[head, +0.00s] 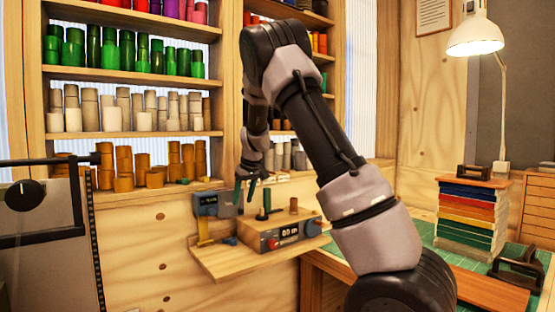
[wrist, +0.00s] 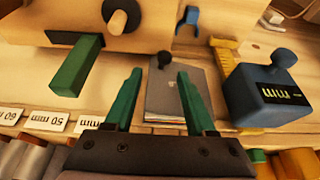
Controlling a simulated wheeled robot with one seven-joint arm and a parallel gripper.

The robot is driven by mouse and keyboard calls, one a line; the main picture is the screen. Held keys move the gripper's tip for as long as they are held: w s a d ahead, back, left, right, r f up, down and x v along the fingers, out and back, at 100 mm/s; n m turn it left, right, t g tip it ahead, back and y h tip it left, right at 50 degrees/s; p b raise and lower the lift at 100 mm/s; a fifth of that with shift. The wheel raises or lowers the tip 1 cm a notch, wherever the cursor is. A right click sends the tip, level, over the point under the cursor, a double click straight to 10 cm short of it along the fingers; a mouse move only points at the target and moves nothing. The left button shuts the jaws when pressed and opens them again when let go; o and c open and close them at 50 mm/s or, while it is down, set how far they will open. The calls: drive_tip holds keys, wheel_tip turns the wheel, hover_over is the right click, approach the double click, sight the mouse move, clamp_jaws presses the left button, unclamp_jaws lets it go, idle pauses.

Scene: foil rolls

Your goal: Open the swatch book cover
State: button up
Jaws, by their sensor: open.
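The swatch book (wrist: 178,97) has a grey cover with a dark round knob (wrist: 165,59) at its far left corner in the wrist view. The cover lies shut over the pages, whose coloured edges show along the near side. My gripper (wrist: 159,74) is open, its green fingers apart and empty. The fingers appear on either side of the book's left part, with the knob between the tips; contact cannot be told. In the head view my gripper (head: 246,187) is over the wooden wall shelf, and the book is not clearly visible there.
A blue gauge (wrist: 272,97) with a yellow strip stands right of the book in the wrist view. A wooden device (wrist: 75,22) with a green handle (wrist: 77,66) is at left. Number cards (wrist: 48,121) and rolls line the near edge. A swatch stack (head: 470,215) stands on the green-topped bench.

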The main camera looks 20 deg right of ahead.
drive_tip(key=a+v, duration=0.1)
drive_tip(key=v, duration=0.6)
drive_tip(key=s+d+r+m, duration=0.1)
drive_tip(key=s+d+r, duration=0.1)
drive_tip(key=s, duration=0.6)
drive_tip(key=s+d+r+m+t+y, duration=0.1)
drive_tip(key=s+r, duration=0.3)
drive_tip(key=s, duration=0.4)
drive_tip(key=s+d+r+m+y, duration=0.1)
drive_tip(key=s+d+r+m, duration=0.1)
drive_tip(key=s, duration=0.6)
drive_tip(key=shift+s+d+r+m+t, duration=0.35)
drive_tip(key=shift+r+m, duration=0.35)
drive_tip(key=shift+r, duration=0.25)
